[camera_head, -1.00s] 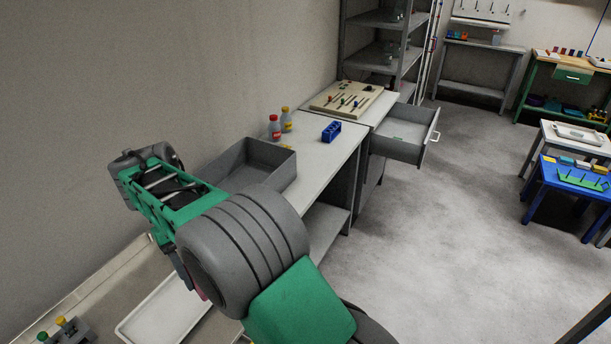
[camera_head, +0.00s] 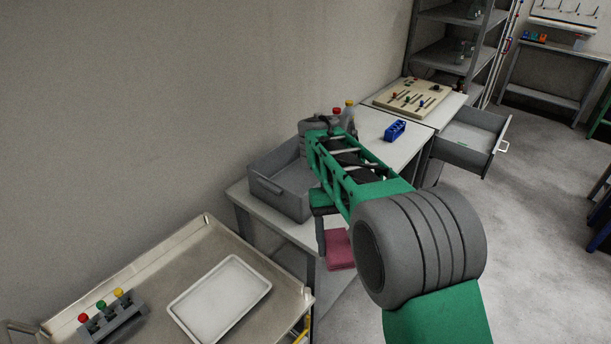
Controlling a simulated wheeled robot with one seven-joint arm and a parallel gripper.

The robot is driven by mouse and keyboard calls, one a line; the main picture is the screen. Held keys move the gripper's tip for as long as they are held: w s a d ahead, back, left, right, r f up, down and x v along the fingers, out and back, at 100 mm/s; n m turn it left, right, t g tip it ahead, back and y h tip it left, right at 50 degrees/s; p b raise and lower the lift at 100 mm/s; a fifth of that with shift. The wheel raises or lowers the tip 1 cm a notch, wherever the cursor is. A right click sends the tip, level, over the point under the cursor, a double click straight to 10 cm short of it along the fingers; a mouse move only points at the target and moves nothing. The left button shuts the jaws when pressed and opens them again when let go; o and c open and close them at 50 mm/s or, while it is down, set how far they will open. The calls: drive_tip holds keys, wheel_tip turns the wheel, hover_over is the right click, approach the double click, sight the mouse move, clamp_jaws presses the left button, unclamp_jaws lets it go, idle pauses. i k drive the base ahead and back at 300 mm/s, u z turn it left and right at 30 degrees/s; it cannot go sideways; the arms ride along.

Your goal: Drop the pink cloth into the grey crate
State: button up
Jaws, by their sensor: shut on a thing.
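The pink cloth (camera_head: 340,252) hangs below my gripper (camera_head: 324,228), which is shut on it. One dark finger shows at the cloth's left; the rest of the jaws is hidden. The grey crate (camera_head: 280,200) stands on the grey table, just left of and behind my gripper. My arm covers the crate's right part. In this view the cloth appears in front of the table's front edge, apart from the crate.
A metal cart top (camera_head: 150,268) at lower left bears a white tray (camera_head: 220,300) and a rack with coloured caps (camera_head: 112,318). A blue block (camera_head: 395,130) and capped bottles (camera_head: 348,112) stand beyond the crate. An open drawer (camera_head: 470,140) juts out at right.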

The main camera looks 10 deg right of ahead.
sight(311, 181)
drive_tip(key=u, duration=0.55)
drive_tip(key=k, duration=1.3)
drive_tip(key=z, duration=0.25)
drive_tip(key=i, duration=0.65)
drive_tip(key=z, duration=1.2)
drive_tip(key=i, duration=1.7)
drive_tip(key=u, duration=1.1)
drive_tip(key=i, duration=0.65)
drive_tip(key=u, duration=0.8)
